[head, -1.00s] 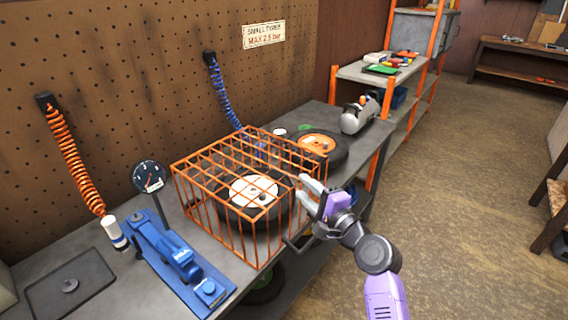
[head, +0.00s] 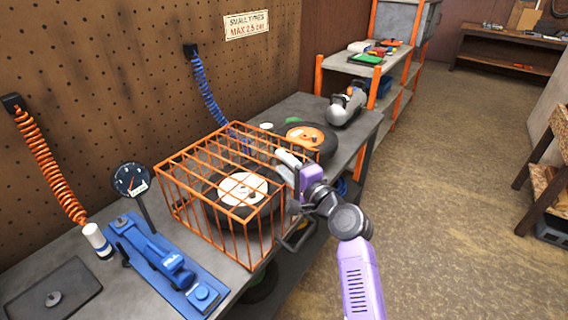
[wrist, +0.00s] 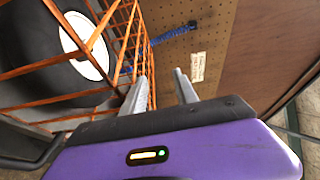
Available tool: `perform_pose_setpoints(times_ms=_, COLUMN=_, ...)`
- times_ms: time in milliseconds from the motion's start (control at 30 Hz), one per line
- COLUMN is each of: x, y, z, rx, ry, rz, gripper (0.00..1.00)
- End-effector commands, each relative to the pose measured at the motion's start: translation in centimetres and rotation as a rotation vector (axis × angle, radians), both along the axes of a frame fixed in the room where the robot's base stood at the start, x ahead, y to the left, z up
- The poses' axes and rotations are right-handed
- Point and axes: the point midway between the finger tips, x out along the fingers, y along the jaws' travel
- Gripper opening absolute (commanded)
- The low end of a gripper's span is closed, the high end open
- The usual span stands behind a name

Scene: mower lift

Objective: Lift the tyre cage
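The orange wire tyre cage (head: 180,190) sits on the grey workbench over a black tyre with a white hub (head: 242,189). My gripper (head: 284,166) is at the cage's right end, near its upper edge. In the wrist view, the cage bars (wrist: 110,45) are left of my gripper (wrist: 160,85). Its two grey fingers are spread, with a gap between them. The left finger is close to the bars; I cannot tell whether it touches them. A dark handle-like bar (head: 298,236) shows low at the cage's front right.
A tyre with an orange hub (head: 304,136) and a grey tank (head: 346,106) are behind the cage. A blue tool (head: 165,262), a gauge (head: 131,180) and a dark tray (head: 52,298) are to the left. Open floor (head: 440,200) lies to the right.

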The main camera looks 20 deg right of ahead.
Motion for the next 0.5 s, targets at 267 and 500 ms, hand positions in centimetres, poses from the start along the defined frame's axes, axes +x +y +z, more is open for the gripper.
perform_pose_setpoints(times_ms=267, x=0.04, y=0.01, z=-0.01, rx=0.0, ry=0.0, rz=0.0, gripper=0.25)
perform_pose_setpoints(times_ms=500, x=0.03, y=0.02, z=0.0, rx=0.0, ry=0.0, rz=0.0, gripper=0.0)
